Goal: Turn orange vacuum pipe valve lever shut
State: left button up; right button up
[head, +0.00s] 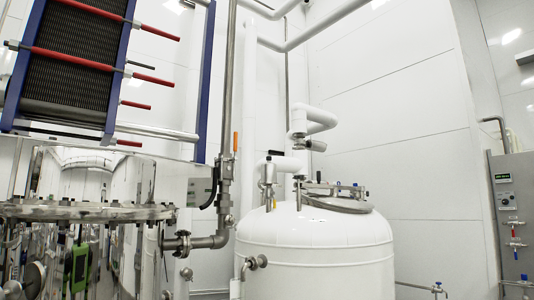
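The orange valve lever (235,142) stands upright beside a grey vertical pipe (227,90), left of the picture's middle. It points up, roughly in line with the pipe. The valve body (226,168) sits on the pipe just below the lever. Neither of my grippers shows in the head view, so nothing of mine is seen touching the lever.
A white tank (315,250) with a round hatch (338,203) stands right of the pipe. A shiny steel vessel (85,212) fills the lower left. A plate heat exchanger (70,60) is above it. A control panel (508,200) stands far right.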

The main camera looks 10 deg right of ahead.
aim_at(235, 159)
jog(key=i+l, duration=1)
jog(key=i, duration=0.2)
